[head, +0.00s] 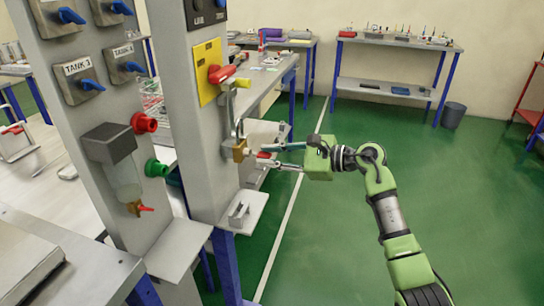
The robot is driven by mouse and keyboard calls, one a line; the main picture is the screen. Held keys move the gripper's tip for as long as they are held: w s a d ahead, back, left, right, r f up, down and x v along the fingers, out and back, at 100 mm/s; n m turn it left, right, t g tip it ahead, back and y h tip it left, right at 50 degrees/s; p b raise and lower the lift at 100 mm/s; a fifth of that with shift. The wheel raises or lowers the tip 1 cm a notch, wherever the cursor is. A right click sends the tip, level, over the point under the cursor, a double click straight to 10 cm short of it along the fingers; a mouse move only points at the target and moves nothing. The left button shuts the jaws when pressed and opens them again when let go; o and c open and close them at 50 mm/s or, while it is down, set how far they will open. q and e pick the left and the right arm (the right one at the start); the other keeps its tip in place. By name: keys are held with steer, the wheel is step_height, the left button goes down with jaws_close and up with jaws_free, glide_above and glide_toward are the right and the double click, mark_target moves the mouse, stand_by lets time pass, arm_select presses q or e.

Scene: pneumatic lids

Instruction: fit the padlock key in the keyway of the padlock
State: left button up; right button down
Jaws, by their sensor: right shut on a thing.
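The brass padlock (239,151) hangs by its shackle from the hardware below a red-handled valve on the grey post. My right gripper (272,157) reaches in from the right at the padlock's height, its fingers pointing left. It is shut on a small red-headed piece, which looks like the padlock key (263,155), just right of the padlock. Whether the key touches the padlock or enters its keyway is too small to tell. The keyway cannot be made out. My left gripper is not in view.
The grey post (190,130) carries a yellow plate (208,70) with the red valve handle (221,74). A small shelf (243,212) juts out below the padlock. A second panel (75,120) with blue valves stands at left. Green floor on the right is open.

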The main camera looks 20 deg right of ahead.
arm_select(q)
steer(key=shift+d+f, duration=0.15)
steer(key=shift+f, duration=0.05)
arm_select(e)
steer(key=shift+w+a, duration=0.5)
steer(key=shift+a, duration=0.3)
steer(key=c, duration=1.8)
jaws_free()
steer(key=shift+o, duration=0.2)
steer(key=shift+b+v, duration=0.4)
steer(key=shift+v, duration=0.85)
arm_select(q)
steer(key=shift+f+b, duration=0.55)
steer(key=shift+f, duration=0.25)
arm_select(e)
steer(key=v, duration=1.2)
steer(key=shift+d, duration=0.25)
